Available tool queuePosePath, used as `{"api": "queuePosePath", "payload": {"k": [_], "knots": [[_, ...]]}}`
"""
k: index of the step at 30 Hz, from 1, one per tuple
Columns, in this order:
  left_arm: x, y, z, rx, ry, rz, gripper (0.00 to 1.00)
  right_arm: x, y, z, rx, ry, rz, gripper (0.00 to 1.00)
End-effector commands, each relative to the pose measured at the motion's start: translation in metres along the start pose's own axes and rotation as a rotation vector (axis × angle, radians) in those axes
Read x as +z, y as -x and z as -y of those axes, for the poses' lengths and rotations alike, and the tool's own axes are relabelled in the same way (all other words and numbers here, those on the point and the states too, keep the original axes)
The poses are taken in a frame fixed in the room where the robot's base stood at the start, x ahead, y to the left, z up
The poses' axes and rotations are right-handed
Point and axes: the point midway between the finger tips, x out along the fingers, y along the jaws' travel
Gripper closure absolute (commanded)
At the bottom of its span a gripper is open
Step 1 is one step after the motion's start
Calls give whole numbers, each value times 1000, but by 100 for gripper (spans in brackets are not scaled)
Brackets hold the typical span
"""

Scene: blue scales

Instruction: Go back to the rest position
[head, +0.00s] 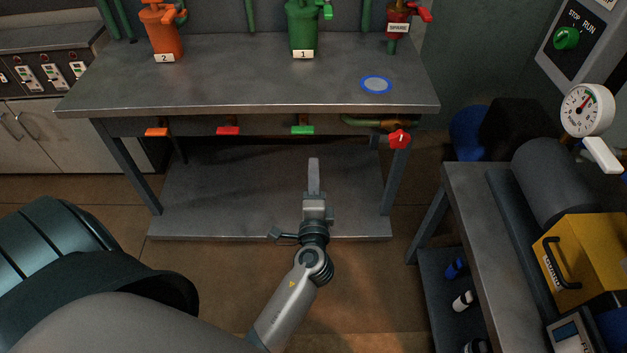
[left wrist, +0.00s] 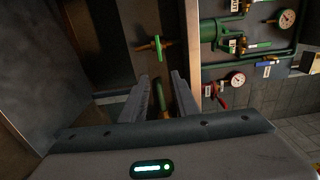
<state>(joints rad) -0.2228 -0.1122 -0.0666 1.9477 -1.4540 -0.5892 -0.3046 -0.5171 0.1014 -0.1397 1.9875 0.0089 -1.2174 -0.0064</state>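My left gripper (head: 314,163) is near the middle of the head view, in front of the grey metal table (head: 250,85) and below the height of its top in the picture. Its fingers point away from me and look edge-on there, like one finger. In the left wrist view its two fingers (left wrist: 160,76) stand apart. No object is visibly gripped; a piece of green pipe shows in the gap, and I cannot tell its distance. A green valve handle (left wrist: 158,48) shows past the fingertips. My right gripper is in neither view.
The table carries an orange unit (head: 163,35), a green unit (head: 302,32), a red valve (head: 397,27) and a blue-rimmed disc (head: 376,84). Coloured handles line its front edge. A bench (head: 468,185) with a yellow box (head: 580,255) stands right. Floor between is clear.

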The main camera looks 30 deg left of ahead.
Motion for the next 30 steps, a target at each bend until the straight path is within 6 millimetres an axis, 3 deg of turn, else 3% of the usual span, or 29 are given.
{"api": "queuePosePath", "payload": {"k": [6, 23, 26, 30], "knots": [[0, 13, 0, -1, -1, 0, 73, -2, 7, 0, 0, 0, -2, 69], [0, 14, 0, 1, 0, -1, 73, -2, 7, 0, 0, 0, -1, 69], [-2, 14, -6, 17, 10, -10, 73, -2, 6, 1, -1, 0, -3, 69], [-10, 18, -32, 89, 56, -45, 73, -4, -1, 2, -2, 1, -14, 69]]}}
